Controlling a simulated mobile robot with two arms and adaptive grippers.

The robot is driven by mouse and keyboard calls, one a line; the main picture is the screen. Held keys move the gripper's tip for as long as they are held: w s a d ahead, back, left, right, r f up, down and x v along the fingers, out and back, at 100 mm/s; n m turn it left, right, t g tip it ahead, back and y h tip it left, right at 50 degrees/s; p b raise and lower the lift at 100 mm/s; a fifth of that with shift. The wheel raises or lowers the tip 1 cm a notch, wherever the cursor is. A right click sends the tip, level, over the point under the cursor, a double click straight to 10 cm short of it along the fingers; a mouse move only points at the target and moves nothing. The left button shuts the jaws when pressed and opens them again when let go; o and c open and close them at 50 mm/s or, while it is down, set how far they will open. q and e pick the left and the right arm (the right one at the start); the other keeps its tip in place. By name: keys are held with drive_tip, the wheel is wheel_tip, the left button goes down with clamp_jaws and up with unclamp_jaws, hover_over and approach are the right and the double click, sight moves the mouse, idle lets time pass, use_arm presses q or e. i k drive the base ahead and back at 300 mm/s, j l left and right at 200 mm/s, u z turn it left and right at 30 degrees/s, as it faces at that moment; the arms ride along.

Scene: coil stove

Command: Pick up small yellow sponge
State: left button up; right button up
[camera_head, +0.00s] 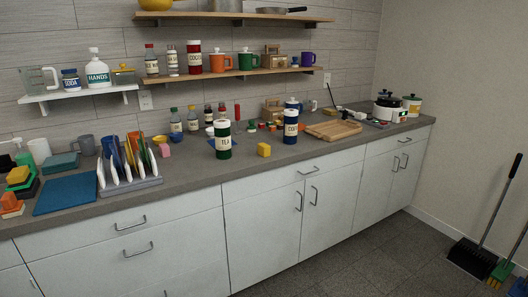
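A small yellow block (264,149), which looks like a sponge, lies on the grey countertop near the front edge, right of the green TEA canister (223,140) and left of the dark blue canister (290,127). It stands apart from both. Another yellow piece (18,175) sits on a stack with green and dark pieces at the far left of the counter; I cannot tell for certain which of the two is the small sponge. Neither of my grippers shows in the head view.
A dish rack (140,187) with plates and a blue mat (66,195) fill the left counter. A cutting board (334,131) and a white cooker (386,108) are at right. Shelves with jars and mugs hang above.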

sight(263, 150)
drive_tip(key=i+l, duration=0.1)
drive_tip(key=i, duration=0.45)
drive_tip(key=i+l, duration=0.1)
drive_tip(key=i, duration=0.45)
drive_tip(key=l+z, duration=0.05)
